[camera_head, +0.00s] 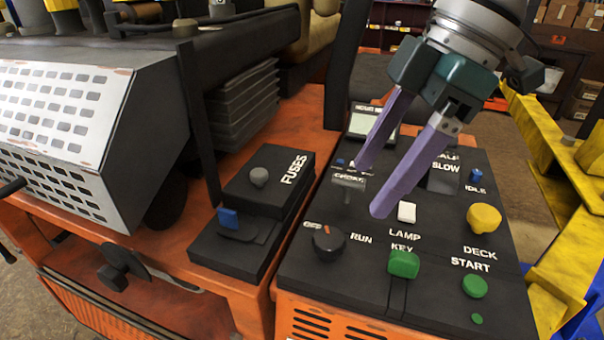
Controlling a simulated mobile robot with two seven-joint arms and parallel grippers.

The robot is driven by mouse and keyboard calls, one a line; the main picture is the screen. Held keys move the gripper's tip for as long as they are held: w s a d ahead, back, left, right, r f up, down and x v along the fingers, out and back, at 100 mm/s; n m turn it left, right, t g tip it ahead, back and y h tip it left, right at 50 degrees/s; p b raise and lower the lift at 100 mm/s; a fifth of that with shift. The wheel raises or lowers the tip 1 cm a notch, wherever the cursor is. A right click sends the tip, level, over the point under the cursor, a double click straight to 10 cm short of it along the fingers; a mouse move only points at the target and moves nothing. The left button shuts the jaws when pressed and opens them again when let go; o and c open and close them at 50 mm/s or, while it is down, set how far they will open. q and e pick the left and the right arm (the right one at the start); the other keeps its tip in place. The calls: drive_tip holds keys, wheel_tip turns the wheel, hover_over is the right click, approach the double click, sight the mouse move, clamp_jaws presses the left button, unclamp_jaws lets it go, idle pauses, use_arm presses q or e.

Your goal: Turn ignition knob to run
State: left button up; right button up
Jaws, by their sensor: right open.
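The ignition knob (328,242) is a round black knob with a short orange mark on top. It sits at the lower left of the black control panel (345,275), just left of the white word RUN. My right gripper (370,188) comes down from the top right with two purple fingers. The fingers are apart with nothing between them. They hang over the panel, above and to the right of the knob, not touching it. One fingertip hides part of the panel near the LAMP switch. My left gripper does not show.
Near the knob are a green key switch (404,264), a white lamp switch (407,212), a yellow deck knob (484,218) and a green start button (475,286). A black fuse box (268,185) stands left of the panel. A yellow frame (550,150) rises at right.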

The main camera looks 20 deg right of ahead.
sight(330, 237)
drive_tip(key=p+x, duration=0.1)
drive_tip(key=x, duration=0.8)
drive_tip(key=shift+w+a+f, duration=0.15)
drive_tip(key=shift+a, duration=0.05)
clamp_jaws()
